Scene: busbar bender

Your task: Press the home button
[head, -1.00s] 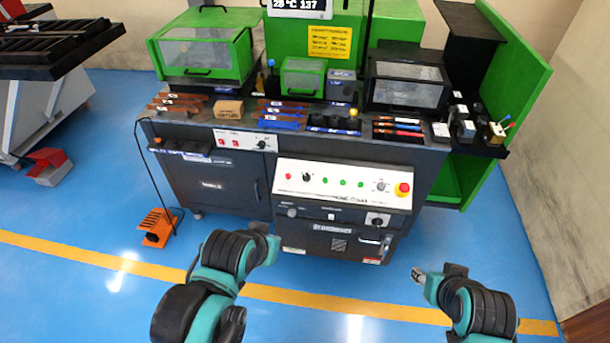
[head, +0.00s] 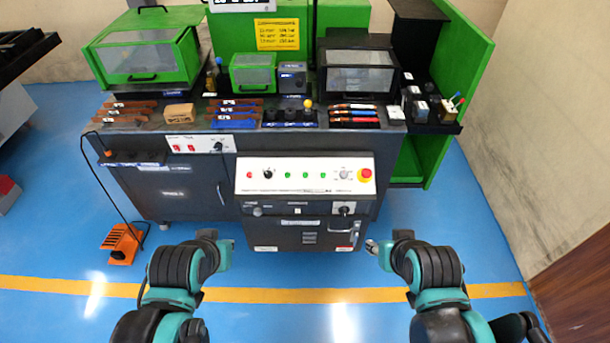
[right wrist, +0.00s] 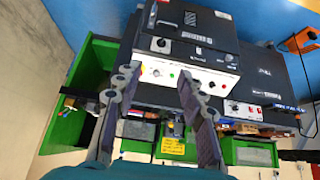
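The white control panel (head: 305,188) is on the front of the bender. It carries a red button (head: 250,174), a black knob (head: 267,173), a row of green buttons (head: 305,174), a grey knob (head: 343,173) and a red emergency stop (head: 365,175). The labels are too small to read, so I cannot tell which is home. My right gripper (head: 373,246) is below and in front of the panel's right end, touching nothing. The right wrist view shows it open and empty (right wrist: 157,78), with the panel (right wrist: 163,71) upside down beyond its fingers. My left gripper (head: 229,246) is below the panel's left end; its fingers are unclear.
A second panel (head: 200,144) with red switches is at the left. Bars, small boxes and a guarded press (head: 358,80) stand on the bench top. An orange foot pedal (head: 122,244) lies on the floor at the left. The floor before the bender is clear.

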